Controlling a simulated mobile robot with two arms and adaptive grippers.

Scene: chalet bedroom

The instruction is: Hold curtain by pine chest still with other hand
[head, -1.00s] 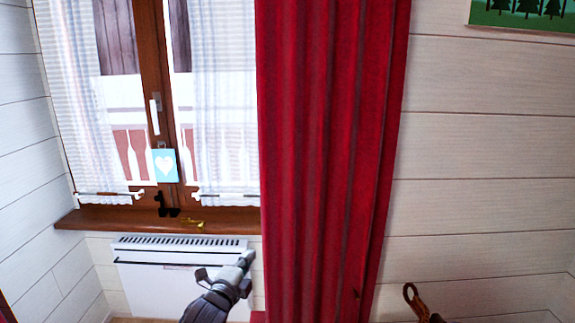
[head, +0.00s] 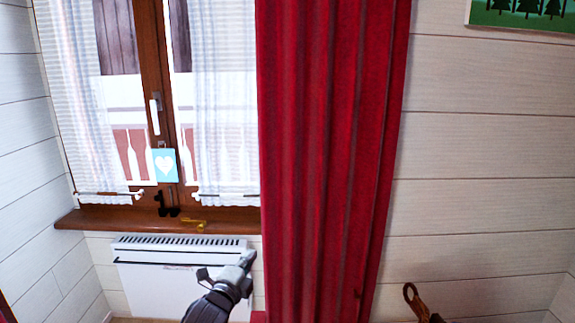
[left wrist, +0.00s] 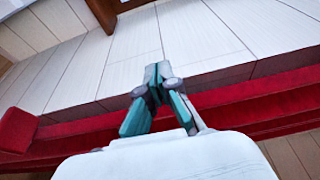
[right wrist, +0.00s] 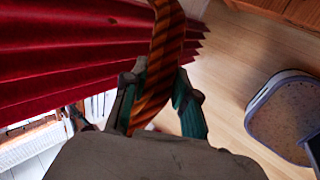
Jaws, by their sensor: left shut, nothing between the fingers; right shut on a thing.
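The red curtain (head: 325,150) hangs in folds to the right of the window. My left gripper (head: 250,257) is shut and empty, in front of the radiator and just left of the curtain's edge. In the left wrist view its closed fingertips (left wrist: 158,78) show, with red cloth (left wrist: 270,105) behind them. My right gripper (right wrist: 160,78) is shut on an orange and dark striped band (right wrist: 163,60), with curtain folds (right wrist: 80,50) to its left. A brown loop (head: 410,292) shows low at the right in the head view. I cannot identify the pine chest with certainty.
A white radiator (head: 150,280) is under the wooden windowsill (head: 100,219), which bears small objects.

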